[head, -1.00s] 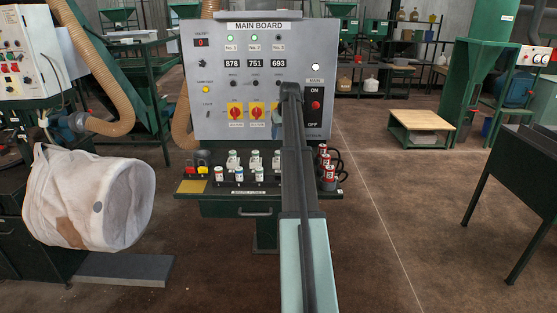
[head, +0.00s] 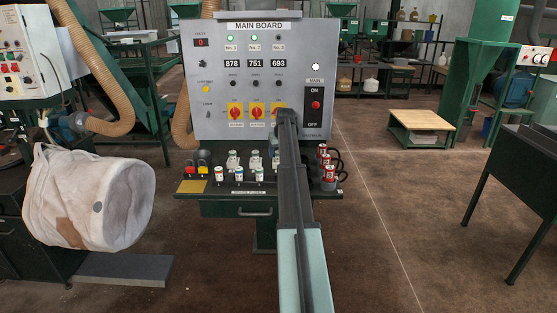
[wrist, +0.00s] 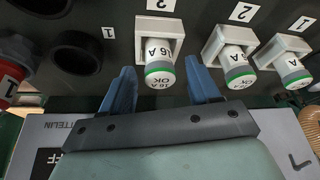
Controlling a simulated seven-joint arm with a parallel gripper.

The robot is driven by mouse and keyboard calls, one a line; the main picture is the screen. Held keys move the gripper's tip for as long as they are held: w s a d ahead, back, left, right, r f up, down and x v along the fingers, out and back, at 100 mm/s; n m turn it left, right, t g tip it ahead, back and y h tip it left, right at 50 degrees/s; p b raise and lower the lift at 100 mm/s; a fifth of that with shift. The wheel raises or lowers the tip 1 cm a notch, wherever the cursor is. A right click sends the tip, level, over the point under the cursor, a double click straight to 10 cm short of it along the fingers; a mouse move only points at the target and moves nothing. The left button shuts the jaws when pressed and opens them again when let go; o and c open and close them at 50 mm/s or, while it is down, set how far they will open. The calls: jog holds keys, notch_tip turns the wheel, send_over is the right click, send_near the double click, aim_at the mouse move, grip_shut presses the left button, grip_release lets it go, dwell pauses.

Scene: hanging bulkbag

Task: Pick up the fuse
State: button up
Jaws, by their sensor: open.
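In the wrist view my gripper (wrist: 159,68) is open, its two blue fingers on either side of a fuse (wrist: 159,68). This fuse has a white body, a green band and an end marked "16 A OK". It sits in a white numbered holder (wrist: 154,28). A gap shows between the fuse and each finger. Two similar fuses (wrist: 237,68) (wrist: 291,68) sit in holders to the right. In the head view, white holders (head: 233,160) stand in a row on the panel shelf.
Red cylinders (head: 326,160) with black cables stand at the shelf's right end, and one (wrist: 8,88) shows in the wrist view beside black round sockets (wrist: 79,52). Other small fuses (head: 239,174) stand along the shelf front. The grey main board (head: 215,110) rises behind.

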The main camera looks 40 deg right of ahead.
jog(key=shift+w+f, duration=0.1)
jog(key=shift+f, duration=0.15)
grip_shut()
dwell(0.4)
